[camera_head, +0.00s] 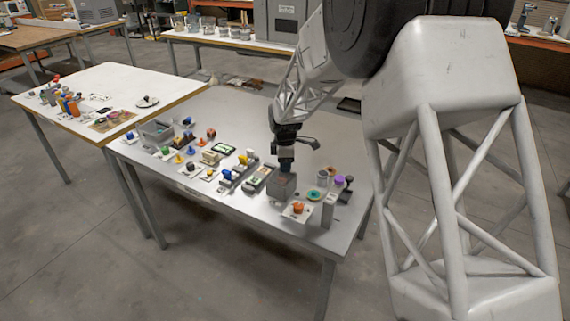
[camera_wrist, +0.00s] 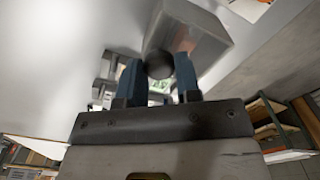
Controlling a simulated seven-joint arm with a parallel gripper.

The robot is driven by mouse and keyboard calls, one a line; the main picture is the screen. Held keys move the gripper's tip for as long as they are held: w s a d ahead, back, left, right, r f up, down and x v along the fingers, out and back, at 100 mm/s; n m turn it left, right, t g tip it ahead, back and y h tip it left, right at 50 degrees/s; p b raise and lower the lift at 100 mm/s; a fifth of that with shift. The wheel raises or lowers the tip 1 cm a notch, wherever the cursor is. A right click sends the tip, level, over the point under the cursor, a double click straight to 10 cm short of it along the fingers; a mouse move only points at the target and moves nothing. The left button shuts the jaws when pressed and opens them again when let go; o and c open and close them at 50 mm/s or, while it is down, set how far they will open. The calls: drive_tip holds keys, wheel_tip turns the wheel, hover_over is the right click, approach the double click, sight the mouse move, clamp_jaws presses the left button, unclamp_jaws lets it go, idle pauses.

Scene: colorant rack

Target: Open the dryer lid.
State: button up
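The dryer seems to be the small grey box (camera_head: 281,186) near the front right of the metal table. It is the grey box (camera_wrist: 204,38) in the wrist view, with a round black knob (camera_wrist: 158,65) at its near side. My gripper (camera_head: 286,163) points down right at the top of the box. In the wrist view my gripper (camera_wrist: 158,75) has its two blue fingers apart, one on each side of the knob. The knob nearly fills the gap; I cannot tell whether the fingers touch it. The lid looks closed, but its edge is hard to make out.
An orange item on a white card (camera_head: 298,209), a green disc (camera_head: 315,194) and a purple-topped part (camera_head: 338,181) stand right of the box. A framed tray (camera_head: 257,180) and several small items lie to its left. The back of the metal table (camera_head: 235,105) is mostly clear.

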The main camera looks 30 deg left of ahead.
clamp_jaws()
drive_tip(key=w, duration=0.8)
drive_tip(key=shift+w, duration=0.15)
drive_tip(key=o, duration=0.8)
unclamp_jaws()
drive_tip(key=shift+r, duration=0.15)
drive_tip(key=shift+r, duration=3.75)
drive_tip(key=shift+d+r, duration=0.1)
